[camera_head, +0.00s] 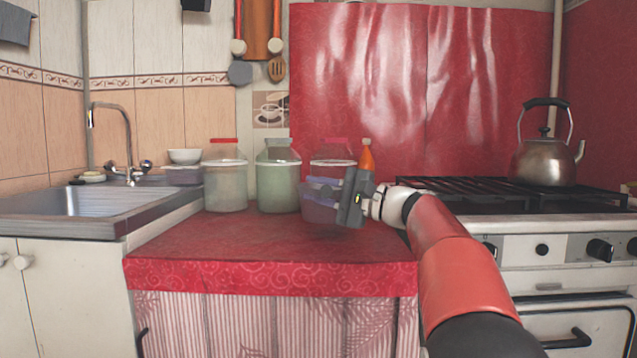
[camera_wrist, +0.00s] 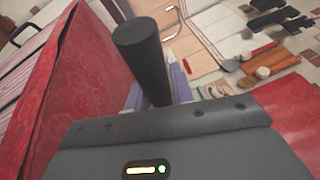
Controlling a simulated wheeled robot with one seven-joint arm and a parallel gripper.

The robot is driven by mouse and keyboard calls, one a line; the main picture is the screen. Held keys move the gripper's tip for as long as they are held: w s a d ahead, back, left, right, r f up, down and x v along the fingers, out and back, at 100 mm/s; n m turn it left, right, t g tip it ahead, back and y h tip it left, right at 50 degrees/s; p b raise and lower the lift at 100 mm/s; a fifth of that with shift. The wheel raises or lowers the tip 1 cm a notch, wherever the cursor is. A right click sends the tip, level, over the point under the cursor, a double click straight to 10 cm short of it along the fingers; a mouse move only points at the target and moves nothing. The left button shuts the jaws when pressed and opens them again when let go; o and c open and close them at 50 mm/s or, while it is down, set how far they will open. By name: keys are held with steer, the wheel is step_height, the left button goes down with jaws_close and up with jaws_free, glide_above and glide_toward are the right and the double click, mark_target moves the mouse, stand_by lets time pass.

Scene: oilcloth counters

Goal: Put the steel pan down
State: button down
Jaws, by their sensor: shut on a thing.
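My gripper (camera_head: 322,192) is above the red oilcloth counter (camera_head: 240,240), in front of the jar with the pink lid. Its bluish-purple fingers point left. In the wrist view my gripper (camera_wrist: 158,97) is shut around a dark, round handle of the steel pan (camera_wrist: 140,50), which sticks up toward the camera. The pan's bowl does not show in either view, so I cannot tell how it is tilted or how far it is above the counter.
Jars with red (camera_head: 225,180), grey (camera_head: 278,180) and pink (camera_head: 332,150) lids stand along the counter's back, near an orange bottle (camera_head: 367,157). A sink (camera_head: 90,203) lies left. A stove with a kettle (camera_head: 547,160) stands right. The counter's front is clear.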

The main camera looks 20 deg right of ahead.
steer(key=shift+f+b, duration=0.4)
steer(key=shift+f, duration=1.4)
steer(key=c, duration=1.2)
jaws_free()
steer(key=shift+f, duration=0.1)
steer(key=v, duration=1.2)
